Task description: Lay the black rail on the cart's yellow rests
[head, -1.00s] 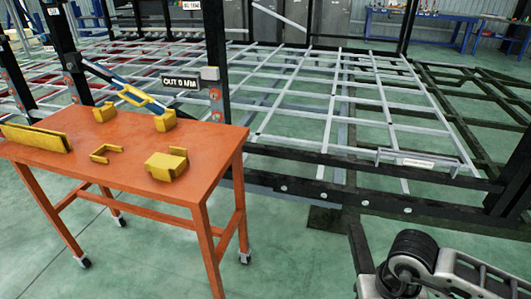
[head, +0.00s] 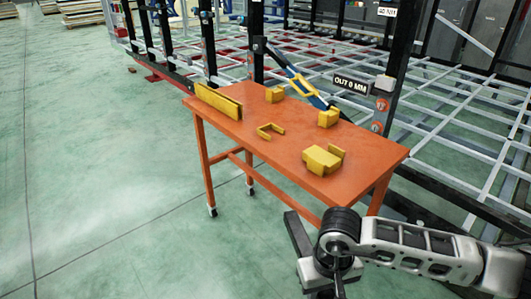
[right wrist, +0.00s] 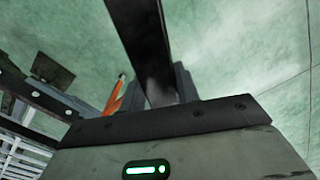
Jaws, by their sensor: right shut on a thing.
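The orange cart (head: 240,128) stands in the middle of the head view. Its yellow rests are on top: one at the back (head: 275,95), one at the right back (head: 328,118), a flat bracket (head: 270,131) and a larger block at the front (head: 321,158). The black rail (right wrist: 140,35) runs up from my right gripper (right wrist: 163,88) in the right wrist view, and my gripper is shut on it. In the head view, part of the rail (head: 297,238) shows beside my right wrist, in front of the cart and apart from it. My left gripper is out of view.
A long yellow plate (head: 218,101) stands on the cart's left edge. A blue and yellow tool (head: 298,78) leans over the cart's back. The trailer frame (head: 450,130) with black posts lies behind and right. The green floor (head: 100,190) at the left is clear.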

